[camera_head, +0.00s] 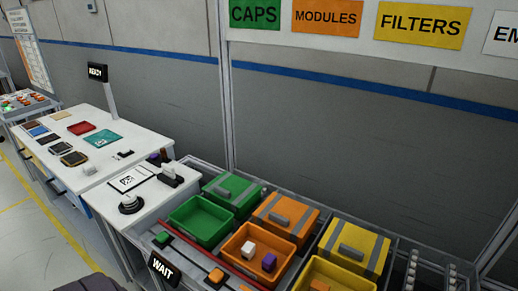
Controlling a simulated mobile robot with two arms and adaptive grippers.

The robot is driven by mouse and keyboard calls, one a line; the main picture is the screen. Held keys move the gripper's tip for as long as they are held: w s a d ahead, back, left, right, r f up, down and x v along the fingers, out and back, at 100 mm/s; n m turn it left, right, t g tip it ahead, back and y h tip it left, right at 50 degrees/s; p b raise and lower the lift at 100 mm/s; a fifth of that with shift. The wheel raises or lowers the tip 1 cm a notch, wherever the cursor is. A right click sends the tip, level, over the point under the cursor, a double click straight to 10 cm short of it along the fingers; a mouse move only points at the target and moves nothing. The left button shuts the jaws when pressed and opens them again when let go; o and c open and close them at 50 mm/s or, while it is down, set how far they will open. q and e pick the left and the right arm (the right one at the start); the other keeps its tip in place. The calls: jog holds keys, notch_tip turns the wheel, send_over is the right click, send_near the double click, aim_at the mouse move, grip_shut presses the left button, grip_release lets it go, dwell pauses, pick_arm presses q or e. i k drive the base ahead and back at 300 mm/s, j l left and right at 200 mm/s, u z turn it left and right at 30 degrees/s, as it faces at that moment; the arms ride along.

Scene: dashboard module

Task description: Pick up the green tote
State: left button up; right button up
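An open green tote (201,222) sits on the rack below the green CAPS sign. It looks empty inside.
Right of the green tote are an open orange tote (252,254) holding a white and a purple piece, a closed orange box (285,216) and a closed yellow box (353,247). A black WAIT sign (164,269) stands in front. A white table (115,171) is at left.

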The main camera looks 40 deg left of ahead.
aim_at(206, 223)
jog(key=u, duration=0.45)
jog(key=j+u, duration=0.1)
jog(key=u, duration=1.2)
jog(key=i+j, duration=0.05)
